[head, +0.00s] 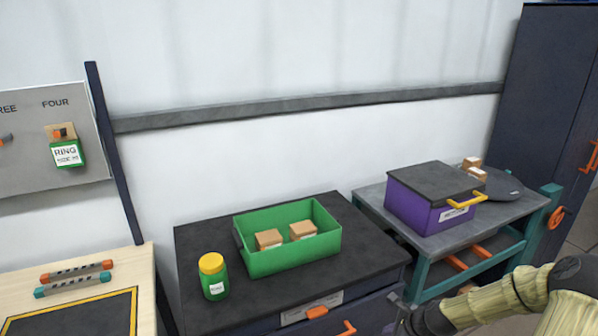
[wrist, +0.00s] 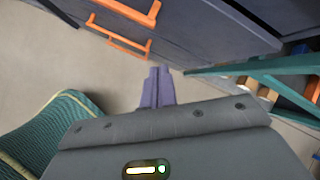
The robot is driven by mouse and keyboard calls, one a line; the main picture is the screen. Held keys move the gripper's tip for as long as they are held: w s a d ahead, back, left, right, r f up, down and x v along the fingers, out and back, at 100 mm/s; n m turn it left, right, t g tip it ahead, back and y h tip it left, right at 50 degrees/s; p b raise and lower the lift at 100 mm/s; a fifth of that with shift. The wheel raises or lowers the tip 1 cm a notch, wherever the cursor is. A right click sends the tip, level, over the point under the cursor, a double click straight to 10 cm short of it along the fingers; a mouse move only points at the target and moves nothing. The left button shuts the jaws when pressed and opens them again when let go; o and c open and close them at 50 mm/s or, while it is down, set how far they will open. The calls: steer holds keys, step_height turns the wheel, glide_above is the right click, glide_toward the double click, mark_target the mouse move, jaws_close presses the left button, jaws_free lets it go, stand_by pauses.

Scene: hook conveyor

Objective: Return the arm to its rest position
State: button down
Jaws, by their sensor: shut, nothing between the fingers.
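My arm shows at the lower right of the head view, in front of the dark cabinet and the teal-framed table. My gripper (wrist: 158,82) is in the wrist view with its two fingers together and nothing between them. It points down past the front of the dark drawer cabinet (wrist: 200,30), apart from its orange handles (wrist: 125,12). The fingertips are hard to make out in the head view.
On the dark cabinet top (head: 215,310) stand a green bin (head: 290,252) with two small boxes and a yellow-lidded green jar (head: 213,276). A purple box (head: 425,205) with a dark lid sits on the teal-framed table (head: 385,212). Bare floor (wrist: 75,75) lies left of my gripper.

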steer(key=s+a+r+n+g+h+p, duration=0.1)
steer(key=s+a+r+n+h+p, duration=0.1)
steer(key=s+a+r+n, duration=0.3)
steer(key=s+a+r+n+g+h+p, duration=0.1)
steer(key=s+a+r+n, duration=0.4)
steer(key=s+r+n, duration=0.8)
step_height(320, 180, up, 6)
steer(key=n+g+p, duration=0.1)
steer(key=n+p, duration=0.1)
steer(key=n, duration=0.3)
steer(key=shift+s+a+f+n+h, duration=0.2)
steer(key=shift+s+a+n+h, duration=0.1)
steer(key=shift+a+h, duration=0.1)
steer(key=shift+w, duration=0.15)
